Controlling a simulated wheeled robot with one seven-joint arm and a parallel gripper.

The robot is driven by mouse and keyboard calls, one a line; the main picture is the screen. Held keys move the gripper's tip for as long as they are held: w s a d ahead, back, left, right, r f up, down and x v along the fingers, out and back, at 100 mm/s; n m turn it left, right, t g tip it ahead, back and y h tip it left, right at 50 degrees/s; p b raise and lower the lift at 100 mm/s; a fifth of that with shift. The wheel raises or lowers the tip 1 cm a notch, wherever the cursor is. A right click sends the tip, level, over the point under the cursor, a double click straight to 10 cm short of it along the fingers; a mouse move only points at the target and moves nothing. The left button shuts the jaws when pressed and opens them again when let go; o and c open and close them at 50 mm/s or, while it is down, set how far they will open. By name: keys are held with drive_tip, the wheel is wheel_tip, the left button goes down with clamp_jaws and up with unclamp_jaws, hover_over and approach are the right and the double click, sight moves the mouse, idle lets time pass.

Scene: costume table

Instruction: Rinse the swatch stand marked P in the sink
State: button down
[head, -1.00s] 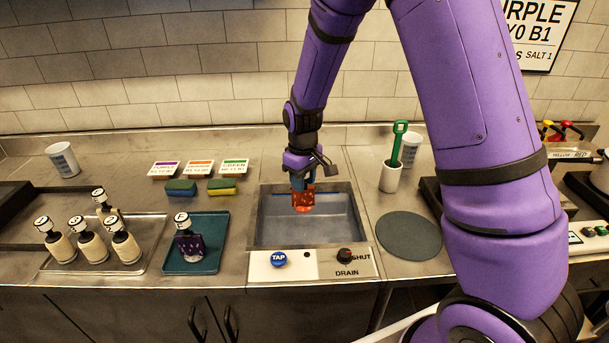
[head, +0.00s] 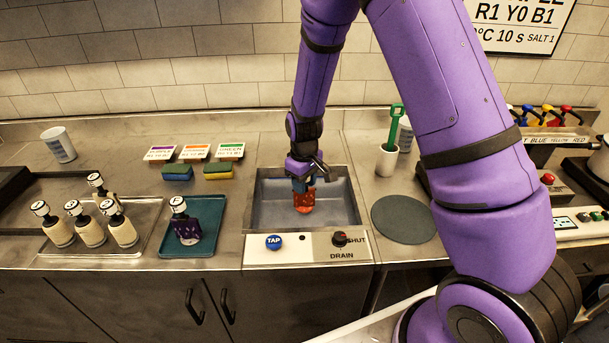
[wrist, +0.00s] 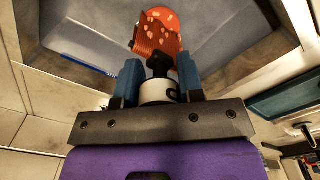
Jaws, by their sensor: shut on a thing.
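My gripper (head: 301,184) is shut on a swatch stand with an orange, pale-spotted swatch (head: 304,201). In the wrist view the two blue fingers of my gripper (wrist: 159,82) close around the stand's white cap and black neck, with the orange swatch (wrist: 160,32) beyond them. The cap's mark is mostly hidden, so I cannot read its letter. The stand hangs over or inside the sink (head: 335,220); I cannot tell whether it touches the bottom. A blue TAP button (head: 274,242) and a DRAIN knob (head: 340,239) beside the word SHUT sit on the front panel. I see no running water.
A teal tray (head: 212,235) left of the sink holds a stand with a purple swatch (head: 185,226). Several cream stands occupy a metal tray (head: 140,240) farther left. Two sponges (head: 218,172) lie behind. A round grey mat (head: 402,218) and white cup (head: 386,160) are right.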

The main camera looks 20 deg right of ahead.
sight(311, 204)
drive_tip(key=shift+f, duration=4.15)
drive_tip(key=shift+a, duration=0.1)
drive_tip(key=shift+w+a, duration=0.2)
drive_tip(key=shift+a, duration=0.3)
drive_tip(key=shift+w+a, duration=0.15)
drive_tip(key=shift+a, duration=0.35)
drive_tip(key=shift+d, duration=0.15)
drive_tip(key=shift+s+d, duration=0.25)
drive_tip(key=shift+d, duration=0.4)
drive_tip(key=shift+s+d, duration=0.2)
drive_tip(key=shift+d, duration=0.5)
drive_tip(key=shift+s+d, duration=0.25)
drive_tip(key=shift+d, duration=0.4)
drive_tip(key=shift+a, duration=0.1)
